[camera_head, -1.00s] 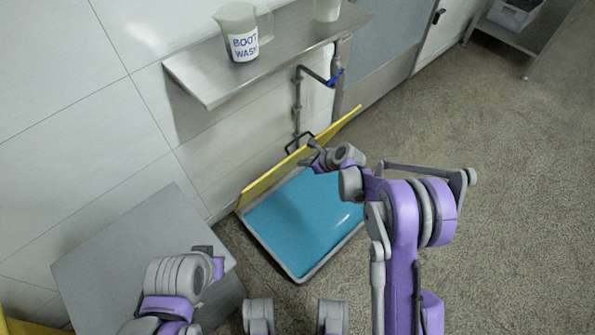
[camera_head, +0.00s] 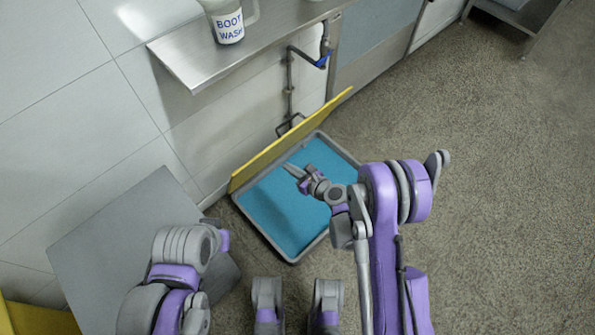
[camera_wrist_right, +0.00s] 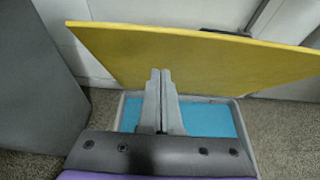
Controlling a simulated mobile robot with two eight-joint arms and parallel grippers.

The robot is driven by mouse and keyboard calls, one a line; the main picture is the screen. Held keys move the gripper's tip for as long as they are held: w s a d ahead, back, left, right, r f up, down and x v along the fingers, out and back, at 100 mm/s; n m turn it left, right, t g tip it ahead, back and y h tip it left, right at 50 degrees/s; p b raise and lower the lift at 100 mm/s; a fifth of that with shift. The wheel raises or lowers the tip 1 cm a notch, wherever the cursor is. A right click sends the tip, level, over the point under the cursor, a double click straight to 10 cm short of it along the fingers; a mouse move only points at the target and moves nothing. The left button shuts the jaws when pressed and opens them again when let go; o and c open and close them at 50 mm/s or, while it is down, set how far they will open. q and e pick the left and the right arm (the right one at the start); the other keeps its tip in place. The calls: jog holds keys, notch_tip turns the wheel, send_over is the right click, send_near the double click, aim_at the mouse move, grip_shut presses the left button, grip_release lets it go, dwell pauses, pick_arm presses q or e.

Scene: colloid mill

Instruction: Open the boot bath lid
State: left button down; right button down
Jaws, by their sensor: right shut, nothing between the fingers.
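The boot bath (camera_head: 268,236) is a shallow grey tray with blue inside, on the floor against the wall. Its yellow lid (camera_head: 290,137) stands raised, nearly upright, along the wall side of the tray. The lid fills much of the right wrist view (camera_wrist_right: 190,55), with the blue bath (camera_wrist_right: 210,116) below it. My right gripper (camera_head: 292,170) is shut and empty over the blue area, apart from the lid in the head view. In the right wrist view its fingers (camera_wrist_right: 160,75) are together in front of the lid. My left gripper is not clearly visible; only its arm shows at lower left.
A steel shelf (camera_head: 245,50) with a "BOOT WASH" jug (camera_head: 228,25) is on the wall above. A pipe with a blue-handled tap (camera_head: 322,60) runs down behind the lid. A grey box-like surface (camera_head: 110,235) stands left. The floor (camera_head: 480,180) at right is clear.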

aim_at(269, 150)
jog(key=shift+w+a+r, duration=0.1)
jog(key=shift+w+a, duration=2.35)
jog(key=shift+w, duration=0.05)
jog(key=w+a+r+g+h, duration=0.1)
jog(key=w+a+r, duration=0.3)
jog(key=w+a, duration=0.7)
jog(key=shift+w+a+r+g+h, duration=0.15)
jog(key=shift+r+g+h, duration=0.25)
